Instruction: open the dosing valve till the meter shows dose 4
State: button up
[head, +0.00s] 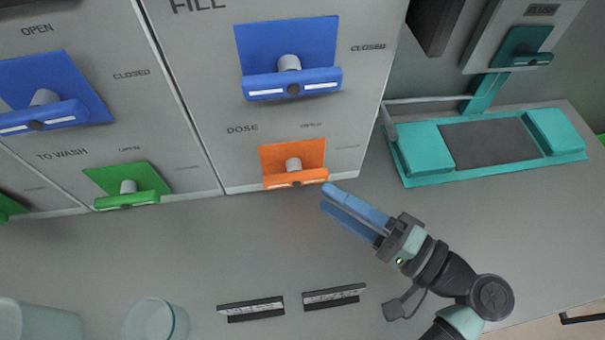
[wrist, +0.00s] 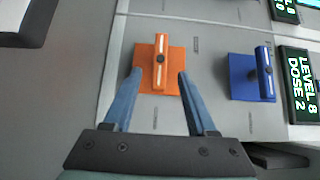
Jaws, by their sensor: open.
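The dosing valve is an orange plate with a bar handle (head: 295,179), under the word DOSE on the grey panel in the head view. Its handle lies level there, and in the wrist view the orange handle (wrist: 160,50) runs up and down the picture. My gripper (head: 327,198) is open and empty, just right of and below the handle in the head view. In the wrist view my gripper (wrist: 160,73) has its blue fingers on either side of the handle's lower part; contact cannot be told. The meter (wrist: 302,85) reads LEVEL 8, DOSE 2.
A blue FILL valve (head: 292,84) sits above the orange one; another blue valve (head: 42,116) and a green valve (head: 127,200) are to the left. A teal tray (head: 420,147) stands right. Two label holders (head: 250,309) and a clear cup (head: 157,320) are in front.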

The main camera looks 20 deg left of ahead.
aim_at(302, 183)
jog(key=a, duration=0.3)
jog(key=w+a, duration=0.1)
jog(key=a, duration=0.2)
jog(key=shift+w, duration=0.1)
jog(key=shift+c, duration=0.3)
grip_shut()
